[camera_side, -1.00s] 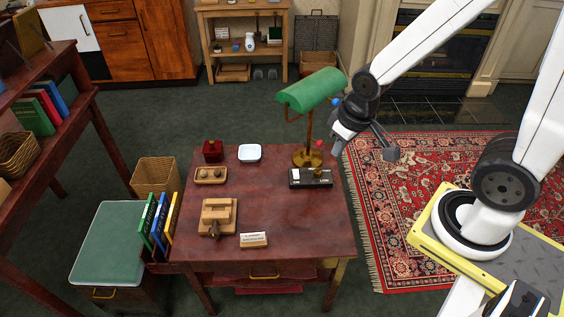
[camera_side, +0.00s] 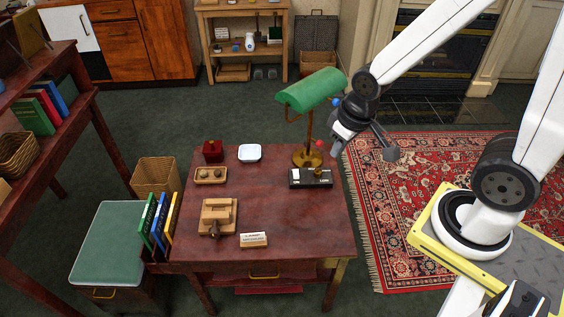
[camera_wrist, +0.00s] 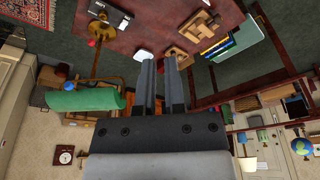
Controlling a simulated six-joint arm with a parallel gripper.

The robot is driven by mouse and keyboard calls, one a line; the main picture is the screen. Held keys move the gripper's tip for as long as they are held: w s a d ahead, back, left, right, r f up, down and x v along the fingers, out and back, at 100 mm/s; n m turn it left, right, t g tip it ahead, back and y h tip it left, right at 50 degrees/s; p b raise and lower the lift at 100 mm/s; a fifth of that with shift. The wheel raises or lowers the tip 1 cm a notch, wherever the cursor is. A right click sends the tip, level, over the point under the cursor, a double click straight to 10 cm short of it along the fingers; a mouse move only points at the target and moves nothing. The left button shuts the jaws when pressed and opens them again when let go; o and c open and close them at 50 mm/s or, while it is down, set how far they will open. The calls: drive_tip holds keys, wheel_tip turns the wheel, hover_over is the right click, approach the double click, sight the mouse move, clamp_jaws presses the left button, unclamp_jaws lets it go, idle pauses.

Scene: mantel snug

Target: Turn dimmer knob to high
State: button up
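The dimmer is a small black box (camera_side: 311,178) at the right side of the dark red desk, with a pale patch on top. A small brass-coloured knob (camera_side: 318,173) sits on its right part; its pointer is too small to read. The box also shows near the top left of the wrist view (camera_wrist: 112,14). A brass desk lamp with a green shade (camera_side: 312,90) stands just behind the box. My gripper (camera_side: 337,148) is above and right of the box, apart from it. In the wrist view its two fingers (camera_wrist: 162,68) stand apart with nothing between them.
A red ball (camera_side: 320,143) hangs by the lamp post, close to my gripper. The desk (camera_side: 280,215) also bears a white dish (camera_side: 250,153), a red box (camera_side: 213,150), a wooden tray (camera_side: 211,175), a wooden block holder (camera_side: 218,216) and a card (camera_side: 254,239). The desk's middle is clear.

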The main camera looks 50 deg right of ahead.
drive_tip(key=o, duration=0.7)
drive_tip(key=shift+w+d, duration=0.1)
drive_tip(key=shift+w, duration=0.15)
drive_tip(key=shift+o, duration=0.5)
drive_tip(key=shift+w+d+f+m, duration=0.1)
drive_tip(key=shift+w+f+m, duration=0.15)
drive_tip(key=shift+m, duration=0.25)
drive_tip(key=m+t+y, duration=0.1)
drive_tip(key=m+y, duration=0.1)
drive_tip(key=m, duration=2.7)
hover_over(318, 171)
drive_tip(key=s+d, duration=0.2)
drive_tip(key=s, duration=0.1)
wheel_tip(318, 171, down, 30)
drive_tip(key=shift+w+a, duration=0.1)
drive_tip(key=shift+x, duration=3.8)
drive_tip(key=shift+w+a, duration=0.1)
